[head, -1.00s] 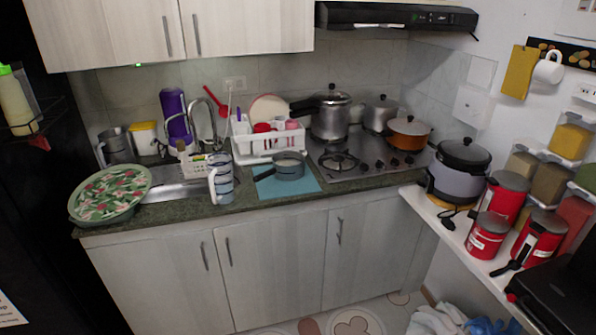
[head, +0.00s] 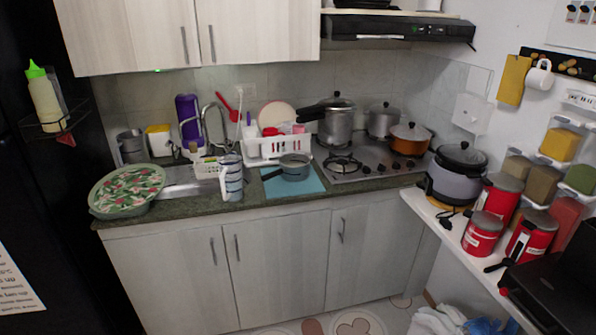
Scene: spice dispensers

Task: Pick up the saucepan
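A small grey saucepan (head: 295,167) with a dark handle stands upright on a blue mat (head: 312,186) on the counter, between the sink and the stove. Its handle points left and slightly toward the front. My gripper is not in the head view, so its state is hidden.
A floral-lidded basin (head: 127,190) sits at the counter's left end. A side shelf (head: 452,236) juts in at right.

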